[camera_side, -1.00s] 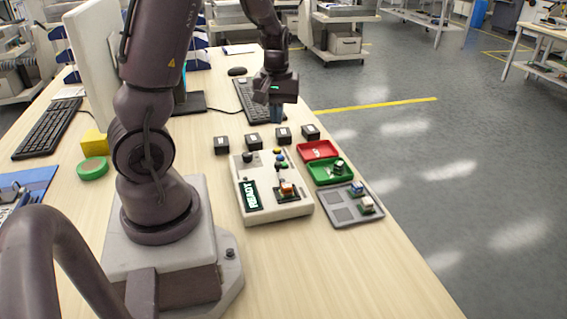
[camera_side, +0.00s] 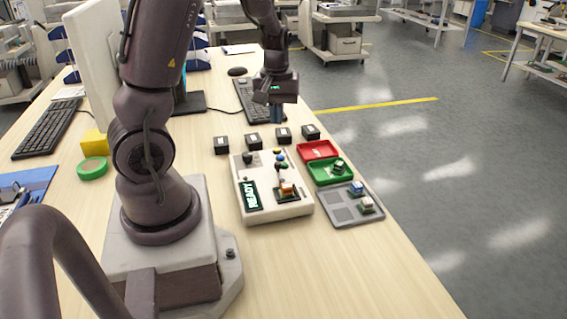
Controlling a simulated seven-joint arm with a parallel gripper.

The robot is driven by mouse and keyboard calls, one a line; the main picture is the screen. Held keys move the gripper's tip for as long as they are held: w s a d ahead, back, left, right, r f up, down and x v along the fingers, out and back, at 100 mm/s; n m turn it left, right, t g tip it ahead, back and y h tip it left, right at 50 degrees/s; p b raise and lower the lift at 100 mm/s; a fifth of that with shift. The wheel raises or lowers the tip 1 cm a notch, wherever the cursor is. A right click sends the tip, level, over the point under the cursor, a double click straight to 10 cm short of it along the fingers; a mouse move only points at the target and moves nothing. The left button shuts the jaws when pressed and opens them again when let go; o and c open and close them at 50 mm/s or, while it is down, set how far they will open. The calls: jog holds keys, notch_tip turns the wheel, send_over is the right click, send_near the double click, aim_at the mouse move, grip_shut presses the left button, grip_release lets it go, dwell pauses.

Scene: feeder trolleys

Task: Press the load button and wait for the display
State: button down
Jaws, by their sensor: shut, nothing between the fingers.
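The white control box (camera_side: 254,185) stands on the wooden table in the side view. Its display (camera_side: 251,196) is lit and reads READY. Small buttons (camera_side: 281,160) in yellow, blue and green sit on its top near the far right, and a black knob (camera_side: 248,157) is at the far left. I cannot tell which button is the load button. A small orange and white part (camera_side: 287,189) sits in a dark socket on the box. My gripper (camera_side: 277,120) is shut and empty, pointing down above the table beyond the far edge of the box, apart from the buttons.
Several small black blocks (camera_side: 253,139) stand in a row behind the box. Right of it are a red tray (camera_side: 306,151), a green tray (camera_side: 322,177) holding a part, and a grey tray (camera_side: 341,212) with two parts. A keyboard (camera_side: 246,104) lies behind. The table front is clear.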

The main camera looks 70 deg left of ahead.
aim_at(283, 165)
dwell(0.4)
jog(key=s+a+f+n+t+h, duration=0.1)
jog(key=s+a+f+n+h, duration=0.15)
jog(key=s+f+n, duration=0.2)
jog(key=w+r+n+t+h, duration=0.1)
jog(key=w+n+t, duration=0.3)
jog(key=w+t, duration=0.2)
jog(key=shift+w+t, duration=0.3)
jog(key=shift+t, duration=0.4)
jog(key=shift+f, duration=4.35)
